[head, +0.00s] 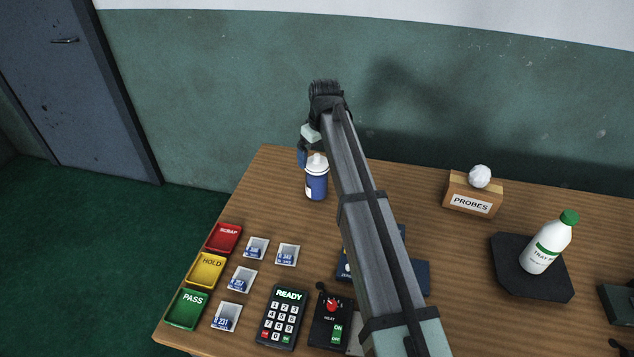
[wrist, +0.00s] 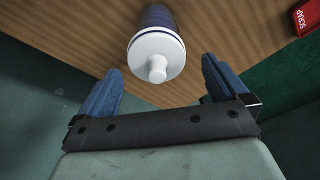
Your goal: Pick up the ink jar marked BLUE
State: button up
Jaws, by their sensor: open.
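A blue jar (head: 316,186) with a white cap stands upright at the back left of the wooden table. A white label shows on its left side, but I cannot read it or confirm the marking BLUE. My gripper (head: 303,155) is above and just beside the jar in the head view, partly hidden by my arm. In the wrist view the jar's white cap (wrist: 156,52) lies ahead, between the lines of the two blue fingers. My gripper (wrist: 161,66) is open and empty, with a gap between each finger and the cap.
Red SCRAP (head: 224,238), yellow HOLD (head: 206,271) and green PASS (head: 187,309) trays line the left edge, beside several small dishes. A keypad (head: 282,317) and heat control (head: 331,320) are in front. A PROBES box (head: 472,196) and a green-capped bottle (head: 547,243) stand right.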

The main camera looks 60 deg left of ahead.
aim_at(317, 179)
jog(key=shift+w+a+f, duration=0.1)
jog(key=shift+a+f, duration=0.1)
jog(key=shift+f, duration=0.75)
jog(key=shift+w+a+f, duration=0.1)
jog(key=shift+a+f, duration=0.1)
jog(key=shift+f, duration=0.75)
jog(key=shift+c, duration=0.5)
grip_shut()
